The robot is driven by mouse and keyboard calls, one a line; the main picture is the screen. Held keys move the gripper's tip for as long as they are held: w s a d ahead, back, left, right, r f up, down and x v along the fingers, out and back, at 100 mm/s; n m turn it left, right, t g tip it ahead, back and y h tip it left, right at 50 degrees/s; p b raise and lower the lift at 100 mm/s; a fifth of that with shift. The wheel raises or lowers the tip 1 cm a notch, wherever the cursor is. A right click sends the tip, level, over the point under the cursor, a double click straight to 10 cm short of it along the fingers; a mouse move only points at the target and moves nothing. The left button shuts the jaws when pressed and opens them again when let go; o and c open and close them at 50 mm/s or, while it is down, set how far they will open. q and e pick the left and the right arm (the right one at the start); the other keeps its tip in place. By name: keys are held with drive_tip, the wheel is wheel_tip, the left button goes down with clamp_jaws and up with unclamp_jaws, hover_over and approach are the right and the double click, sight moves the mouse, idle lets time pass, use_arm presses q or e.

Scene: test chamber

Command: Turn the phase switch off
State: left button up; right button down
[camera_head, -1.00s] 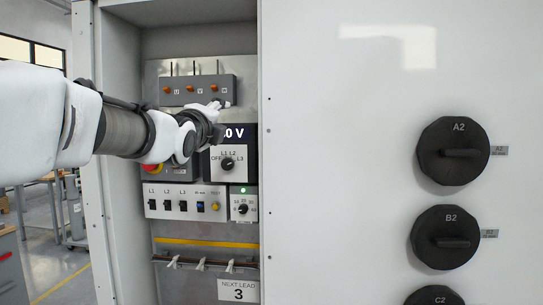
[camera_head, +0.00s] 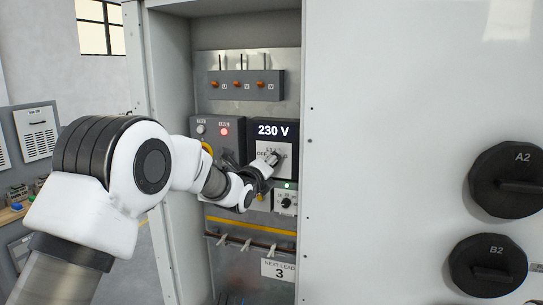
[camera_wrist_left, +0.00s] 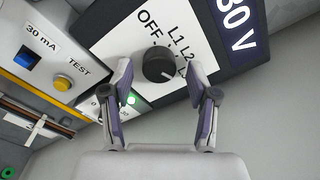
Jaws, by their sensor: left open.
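The phase switch is a round black knob (camera_wrist_left: 158,65) on a white plate (camera_wrist_left: 165,30) marked OFF, L1, L2 and more, partly covered lettering. Its exact setting is hard to read. In the left wrist view my left gripper (camera_wrist_left: 157,76) is open, with one finger on each side of the knob; contact cannot be told. In the head view the left gripper (camera_head: 272,160) is at the white plate (camera_head: 284,152) and covers most of the knob. The display (camera_head: 273,130) above reads 230 V. My right gripper is not in view.
A red LIVE lamp (camera_head: 224,131) is lit left of the display. A green lamp (camera_head: 287,185) glows above a smaller dial (camera_head: 286,203). The cabinet door (camera_head: 400,150) bounds the right side.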

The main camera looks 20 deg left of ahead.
use_arm(q)
drive_tip(key=shift+s+a, duration=0.15)
drive_tip(key=shift+a, duration=0.2)
drive_tip(key=shift+s+a+r, duration=0.15)
drive_tip(key=shift+s, duration=0.05)
drive_tip(key=shift+c, duration=1.4)
drive_tip(key=shift+s, duration=0.1)
clamp_jaws()
